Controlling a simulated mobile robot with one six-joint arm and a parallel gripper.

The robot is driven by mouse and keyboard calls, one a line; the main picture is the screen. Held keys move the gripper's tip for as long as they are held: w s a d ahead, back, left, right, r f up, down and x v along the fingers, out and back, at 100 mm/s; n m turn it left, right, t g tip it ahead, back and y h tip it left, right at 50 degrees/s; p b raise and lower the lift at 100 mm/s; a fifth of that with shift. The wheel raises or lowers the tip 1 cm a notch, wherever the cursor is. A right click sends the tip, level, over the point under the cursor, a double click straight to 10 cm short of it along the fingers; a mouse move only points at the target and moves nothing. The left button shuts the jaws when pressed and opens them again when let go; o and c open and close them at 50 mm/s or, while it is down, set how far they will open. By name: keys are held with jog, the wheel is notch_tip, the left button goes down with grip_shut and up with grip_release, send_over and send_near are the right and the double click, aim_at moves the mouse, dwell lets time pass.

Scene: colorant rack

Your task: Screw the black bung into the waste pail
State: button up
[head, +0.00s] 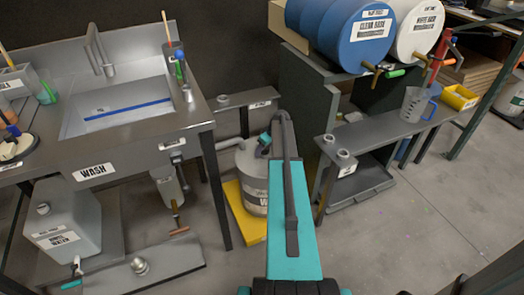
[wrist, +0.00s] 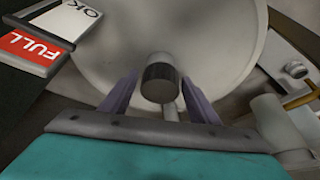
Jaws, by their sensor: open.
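The waste pail (head: 256,180) is a pale drum with a label, standing on a yellow tray under the end of my arm in the head view. Its round pale top fills much of the wrist view (wrist: 225,45). A short dark cylinder with a greyer end, which looks like the black bung (wrist: 160,82), shows over the pail top. My gripper (wrist: 158,80) is open, with one finger on each side of the bung and visible gaps between. I cannot tell how the bung sits in the pail. My fingertips are not clear in the head view.
A grey pipe (head: 230,142) runs from the sink side to the pail and shows close at right in the wrist view (wrist: 270,118). An OK/FULL sign (wrist: 40,45) is near the upper left. The wash bench (head: 196,110) is left; a bench with a jug (head: 416,105) is right.

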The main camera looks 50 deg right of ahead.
jog(key=shift+n+y, duration=0.4)
jog(key=shift+n, duration=0.6)
jog(key=c, duration=1)
jog(key=shift+o, duration=0.2)
jog(key=shift+m, duration=0.3)
